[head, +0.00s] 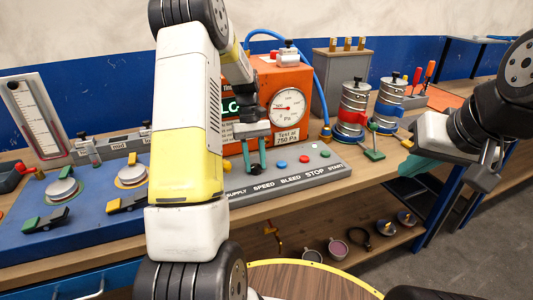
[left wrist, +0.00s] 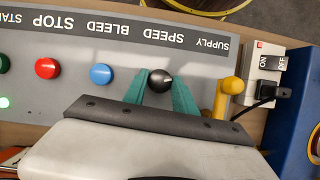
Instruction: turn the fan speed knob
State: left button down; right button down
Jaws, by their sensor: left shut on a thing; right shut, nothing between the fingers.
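The fan speed knob (left wrist: 161,80) is a small black round knob with a white mark, by the SPEED label on the grey control panel (left wrist: 60,85). In the left wrist view my left gripper (left wrist: 160,84) has its two teal fingers on either side of the knob, shut on it. In the head view my left gripper (head: 255,165) reaches down to the panel (head: 310,172), and its fingers largely hide the knob. My right gripper (head: 485,172) is at the right, away from the panel, shut and empty.
Blue (left wrist: 101,74), red (left wrist: 47,68) and green buttons sit beside the knob, and a yellow lever (left wrist: 229,86) on its other side. An orange box with a dial gauge (head: 289,106) stands behind. Metal canisters (head: 352,108) stand to the right.

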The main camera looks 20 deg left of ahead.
pick_arm(q)
jog(key=shift+m+y, duration=0.8)
jog(key=shift+m, duration=1.2)
jog(key=c, duration=1)
grip_release()
jog(key=v, duration=0.7)
jog(key=shift+w+r, duration=0.3)
jog(key=shift+w, duration=0.05)
